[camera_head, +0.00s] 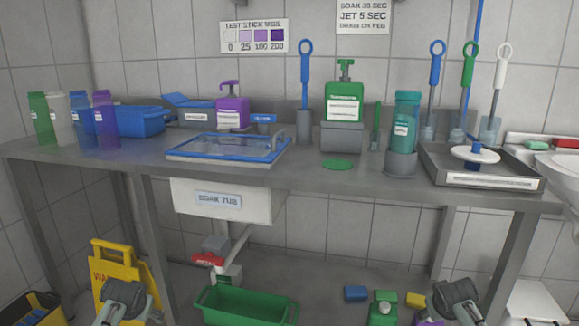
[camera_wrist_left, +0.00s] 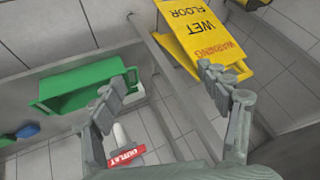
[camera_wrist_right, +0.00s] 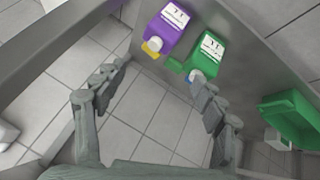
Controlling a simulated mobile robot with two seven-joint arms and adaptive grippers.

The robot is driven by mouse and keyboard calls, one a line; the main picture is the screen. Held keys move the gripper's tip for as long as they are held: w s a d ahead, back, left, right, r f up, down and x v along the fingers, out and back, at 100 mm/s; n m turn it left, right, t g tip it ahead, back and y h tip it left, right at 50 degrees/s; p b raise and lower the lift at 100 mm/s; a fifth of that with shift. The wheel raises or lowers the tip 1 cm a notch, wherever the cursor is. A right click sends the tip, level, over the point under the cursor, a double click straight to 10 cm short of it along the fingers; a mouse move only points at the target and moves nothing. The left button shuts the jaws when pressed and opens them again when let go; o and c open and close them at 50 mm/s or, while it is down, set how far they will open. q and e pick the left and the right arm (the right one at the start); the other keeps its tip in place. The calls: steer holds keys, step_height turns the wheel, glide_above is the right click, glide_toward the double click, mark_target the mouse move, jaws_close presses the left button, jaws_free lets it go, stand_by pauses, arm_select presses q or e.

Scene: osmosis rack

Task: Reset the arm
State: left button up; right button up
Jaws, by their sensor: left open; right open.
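My left gripper (camera_head: 125,292) is low at the front left, below the table and in front of the yellow wet-floor sign (camera_head: 112,262). In the left wrist view (camera_wrist_left: 167,80) its fingers are spread with nothing between them. My right gripper (camera_head: 455,297) is low at the front right, also below the table height. In the right wrist view (camera_wrist_right: 160,85) its fingers are apart and empty, with floor tiles showing between them. Neither gripper touches an object that I can see.
The grey table (camera_head: 300,178) carries bottles, brushes, a blue-rimmed soak tub (camera_head: 177,157) and a grey tray (camera_head: 440,178). Below are a green bin (camera_head: 250,310), a red-tagged outlet (camera_head: 207,260) and floor bottles, including a green one (camera_head: 382,312). A sink (camera_head: 562,170) is at right.

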arm_select(q)
steer(key=s+d+f+g, duration=0.1)
steer(key=s+d+f, duration=0.2)
steer(key=s, duration=0.8)
steer(key=s+d+f+g+h, duration=0.1)
steer(key=s+d+f, duration=0.3)
steer(key=s, duration=0.7)
steer(key=s+d+f+g+h, duration=0.1)
steer(key=s+d+f, duration=0.3)
steer(key=s, duration=0.7)
step_height(320, 180, down, 2)
steer(key=shift+s+f+m, duration=0.15)
steer(key=shift+f+m, duration=0.1)
steer(key=shift+m, duration=0.15)
arm_select(e)
steer(key=s+a+f+g, duration=0.1)
steer(key=s+a+f, duration=0.2)
steer(key=s, duration=0.8)
steer(key=s+a+f+g+y, duration=0.1)
steer(key=s+a+f, duration=0.3)
steer(key=s, duration=0.7)
steer(key=s+a+f+g+y, duration=0.1)
steer(key=s+a+f, duration=0.3)
steer(key=s, duration=0.7)
step_height(320, 180, down, 3)
steer(key=shift+r+n, duration=0.2)
steer(key=shift+n, duration=0.2)
steer(key=shift+s, duration=0.1)
